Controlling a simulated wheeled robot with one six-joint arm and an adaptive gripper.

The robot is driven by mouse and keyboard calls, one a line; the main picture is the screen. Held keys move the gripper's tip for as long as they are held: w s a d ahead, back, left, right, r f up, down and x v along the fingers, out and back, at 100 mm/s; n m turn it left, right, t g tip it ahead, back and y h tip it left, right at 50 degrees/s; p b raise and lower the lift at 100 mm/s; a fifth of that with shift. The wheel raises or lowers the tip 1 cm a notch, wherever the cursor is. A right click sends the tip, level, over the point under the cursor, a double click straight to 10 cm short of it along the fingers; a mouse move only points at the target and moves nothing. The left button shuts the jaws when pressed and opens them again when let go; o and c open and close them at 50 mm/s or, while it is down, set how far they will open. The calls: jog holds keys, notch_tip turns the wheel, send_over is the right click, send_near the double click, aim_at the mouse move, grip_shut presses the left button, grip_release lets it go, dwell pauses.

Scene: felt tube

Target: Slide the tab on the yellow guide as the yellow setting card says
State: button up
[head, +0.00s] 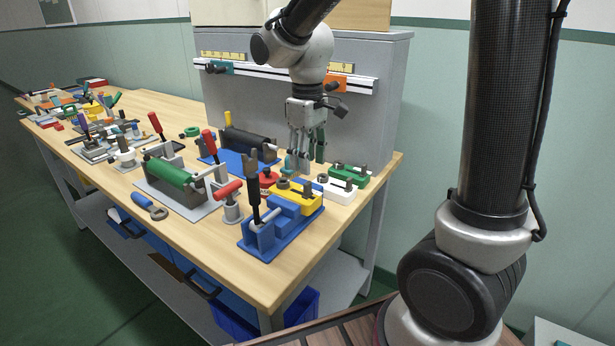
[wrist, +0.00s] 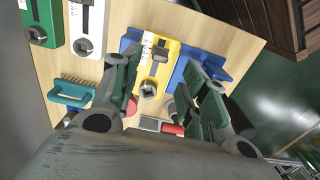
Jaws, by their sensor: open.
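The yellow guide (head: 297,198) lies near the right end of the bench. In the wrist view the yellow guide (wrist: 171,66) shows a white marked strip, a slot with a dark grey tab (wrist: 160,54), and a grey block at its lower end. My gripper (head: 306,160) is above the bench, just behind the yellow guide in the head view. In the wrist view my gripper (wrist: 160,68) is open, its fingers on either side of the guide, with nothing seen between them in grip. I cannot make out a yellow setting card for certain.
A white guide (head: 338,192) and a green guide (head: 352,176) lie beside the yellow one. A blue fixture (head: 285,222) with an upright black lever stands in front. A red-handled tool (head: 230,190) is to the left. A teal-handled brush (wrist: 70,98) is near my left finger.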

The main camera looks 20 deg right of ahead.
aim_at(308, 182)
notch_tip(308, 182, up, 5)
jog(key=shift+f, duration=0.2)
dwell(0.4)
jog(key=s+d+r+m+t, duration=0.1)
jog(key=s+d+m+t, duration=0.1)
jog(key=s+d, duration=0.5)
jog(key=s+d+r+m+t, duration=0.2)
jog(key=s+d+m, duration=0.3)
jog(key=s, duration=0.6)
jog(key=shift+d, duration=1.15)
